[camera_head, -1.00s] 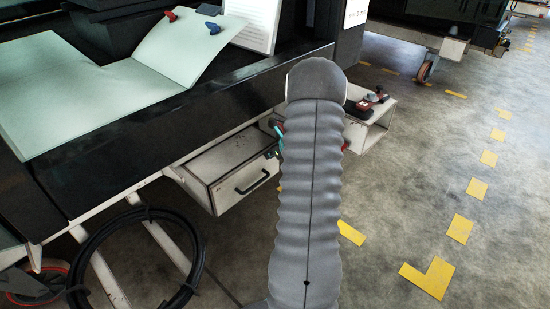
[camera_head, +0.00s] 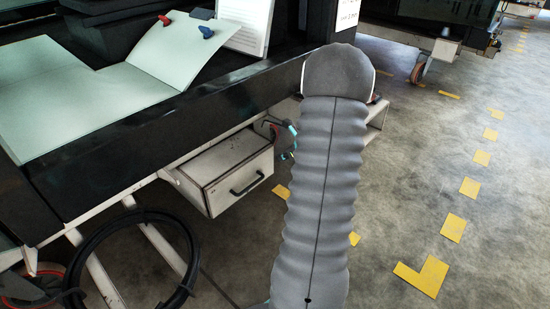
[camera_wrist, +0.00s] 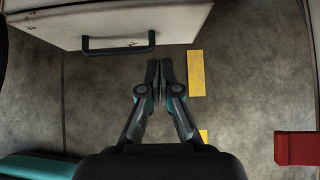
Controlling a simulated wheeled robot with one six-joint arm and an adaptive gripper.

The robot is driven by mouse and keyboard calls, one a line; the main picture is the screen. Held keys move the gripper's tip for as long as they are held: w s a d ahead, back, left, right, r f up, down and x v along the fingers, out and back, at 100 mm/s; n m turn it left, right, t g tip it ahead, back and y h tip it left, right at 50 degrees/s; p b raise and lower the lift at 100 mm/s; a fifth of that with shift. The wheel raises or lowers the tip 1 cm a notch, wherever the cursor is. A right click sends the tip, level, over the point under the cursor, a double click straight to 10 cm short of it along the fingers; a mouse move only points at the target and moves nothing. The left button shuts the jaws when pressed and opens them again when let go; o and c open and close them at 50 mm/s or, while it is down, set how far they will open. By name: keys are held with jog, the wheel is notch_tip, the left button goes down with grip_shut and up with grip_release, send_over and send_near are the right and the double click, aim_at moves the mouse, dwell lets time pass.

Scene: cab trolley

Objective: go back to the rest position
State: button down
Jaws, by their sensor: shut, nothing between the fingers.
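My gripper (camera_wrist: 160,85) is in the middle of the wrist view, pointing at the floor. Its two fingers are together with nothing between them. It hangs just below the drawer front (camera_wrist: 120,25) with its black handle (camera_wrist: 118,45), apart from both. In the head view my grey sleeved arm covers the middle, and only a bit of the gripper's dark and teal parts (camera_head: 291,130) shows left of it. The white drawer (camera_head: 235,175) under the trolley also shows there.
A black-topped trolley (camera_head: 110,160) with pale sheets (camera_head: 70,95) stands at left. A coiled black cable (camera_head: 85,260) hangs below it. A white shelf (camera_head: 378,120) is partly hidden behind my arm. A red part (camera_wrist: 295,148) shows at right in the wrist view.

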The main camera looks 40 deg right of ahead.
jog(key=shift+v, duration=1.35)
jog(key=s+a+r+n+g+y+p, duration=0.15)
jog(key=s+a+n, duration=0.25)
jog(key=a+n, duration=0.4)
jog(key=s+a+r+n+g+y, duration=0.1)
jog(key=s+a+r+n+g, duration=0.25)
jog(key=a+n, duration=0.45)
jog(key=s+a+r+n+h+p, duration=0.1)
jog(key=s+a+r+n+p, duration=0.1)
jog(key=s+a+r+n, duration=0.2)
jog(key=s+a+r+n+t+h+p, duration=0.1)
jog(key=s+a+r+n, duration=0.3)
jog(key=a+r+n, duration=0.4)
jog(key=s+a+r+n+h+p, duration=0.1)
jog(key=s+a+r+n+p, duration=0.3)
jog(key=a+r+n, duration=0.3)
jog(key=s+a+r, duration=0.1)
jog(key=a+r, duration=0.4)
jog(key=shift+r+t, duration=0.3)
jog(key=shift+r, duration=0.05)
jog(key=shift+a, duration=0.1)
